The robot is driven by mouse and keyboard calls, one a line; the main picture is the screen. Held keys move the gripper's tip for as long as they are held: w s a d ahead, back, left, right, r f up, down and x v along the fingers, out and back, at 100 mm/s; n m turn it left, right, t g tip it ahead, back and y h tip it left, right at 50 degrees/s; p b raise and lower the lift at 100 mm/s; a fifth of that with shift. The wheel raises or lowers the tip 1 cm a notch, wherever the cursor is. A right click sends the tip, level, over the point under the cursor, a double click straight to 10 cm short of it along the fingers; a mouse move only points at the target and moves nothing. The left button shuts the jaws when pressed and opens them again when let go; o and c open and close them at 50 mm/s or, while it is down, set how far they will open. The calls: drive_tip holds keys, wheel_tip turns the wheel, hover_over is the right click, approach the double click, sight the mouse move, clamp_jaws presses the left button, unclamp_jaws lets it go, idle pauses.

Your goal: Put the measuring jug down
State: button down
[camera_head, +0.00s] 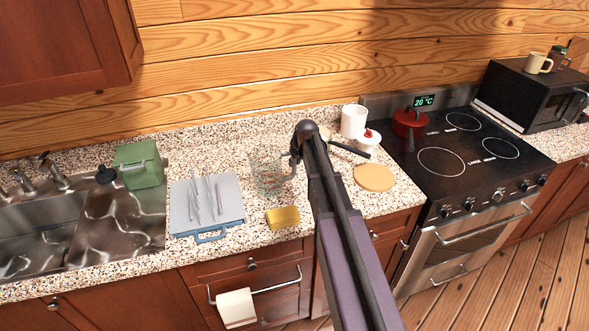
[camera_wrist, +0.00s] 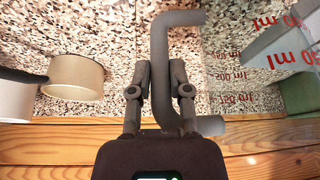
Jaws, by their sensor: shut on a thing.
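The measuring jug (camera_head: 266,174) is clear glass or plastic, faint in the head view, over the speckled counter between the grey board and my arm. Its red volume marks and clear wall (camera_wrist: 232,85) show in the wrist view, right of the fingers. Its grey bent handle (camera_wrist: 160,45) passes between the fingers of my gripper (camera_wrist: 161,72), which is shut on it. In the head view my gripper (camera_head: 296,150) is at the jug's right side, partly hidden by my arm. The jug looks upright; I cannot tell whether its base touches the counter (camera_head: 240,240).
A grey board with utensils (camera_head: 181,210) lies left of the jug, a yellow sponge (camera_head: 283,217) in front. A white canister (camera_head: 353,121), a small white pot (camera_head: 369,144) and a round wooden board (camera_head: 374,178) stand right. The stove (camera_head: 470,150) is farther right, the sink (camera_head: 40,240) far left.

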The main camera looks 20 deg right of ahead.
drive_tip(key=shift+f+b, duration=0.45)
drive_tip(key=shift+f, duration=0.35)
drive_tip(key=c, duration=0.6)
unclamp_jaws()
drive_tip(key=shift+f, duration=0.1)
drive_tip(key=shift+r, duration=0.25)
drive_tip(key=p+v, duration=1.1)
drive_tip(key=v, duration=0.1)
drive_tip(key=shift+f, duration=0.1)
drive_tip(key=s+a+g, duration=0.1)
drive_tip(key=s+a, duration=0.2)
drive_tip(key=s, duration=0.5)
drive_tip(key=s+a+f+m+g, duration=0.1)
drive_tip(key=s+a, duration=0.3)
drive_tip(key=s, duration=0.4)
drive_tip(key=s+a+m+g+h, duration=0.1)
drive_tip(key=s+a, duration=0.3)
drive_tip(key=s, duration=0.4)
drive_tip(key=shift+s+a+f+g, duration=0.15)
drive_tip(key=shift+s+f+g, duration=0.1)
drive_tip(key=shift+g, duration=0.45)
